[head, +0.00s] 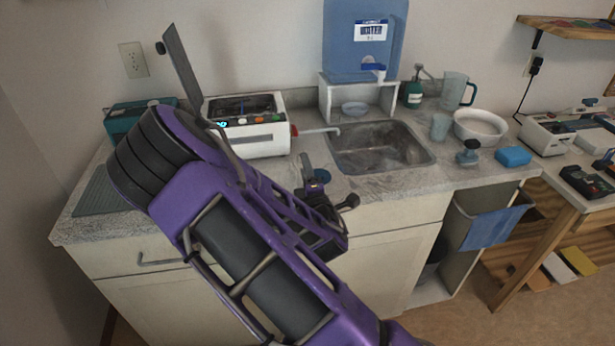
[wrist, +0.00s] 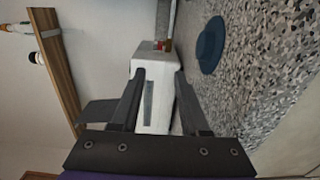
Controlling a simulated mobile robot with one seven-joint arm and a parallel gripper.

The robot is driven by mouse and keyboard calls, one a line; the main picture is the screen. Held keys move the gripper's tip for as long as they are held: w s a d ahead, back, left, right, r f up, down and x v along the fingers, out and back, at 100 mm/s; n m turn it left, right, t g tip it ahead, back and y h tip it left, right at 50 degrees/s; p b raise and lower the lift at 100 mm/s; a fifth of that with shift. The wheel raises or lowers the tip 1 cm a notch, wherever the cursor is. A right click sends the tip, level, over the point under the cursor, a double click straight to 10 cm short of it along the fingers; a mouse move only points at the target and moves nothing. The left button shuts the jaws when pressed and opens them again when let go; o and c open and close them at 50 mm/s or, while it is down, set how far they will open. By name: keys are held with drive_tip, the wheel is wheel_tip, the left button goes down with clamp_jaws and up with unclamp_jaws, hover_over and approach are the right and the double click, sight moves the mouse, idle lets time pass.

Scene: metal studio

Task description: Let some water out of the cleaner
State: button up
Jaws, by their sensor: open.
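The cleaner (head: 250,138) is a white box on the counter, left of the sink, with a dark open top and a row of coloured buttons on its front. A red valve part (head: 294,130) sits on its right side, and a pale drain pipe (head: 320,130) runs from it toward the sink. My gripper (head: 328,182) is open and empty in front of the cleaner, to its lower right. In the wrist view my open fingers (wrist: 160,75) frame the white cleaner (wrist: 155,118), apart from it. The red part (wrist: 168,45) shows there at the box's end.
A blue round object (wrist: 210,45) lies on the counter beside the gripper. The sink (head: 380,147) is to the right, with a white stand (head: 327,100) and blue water tank (head: 362,60) behind. A white bowl (head: 480,126), pitcher (head: 453,90) and blue sponge (head: 513,156) stand further right.

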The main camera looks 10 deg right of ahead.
drive_tip(key=shift+s, duration=1.45)
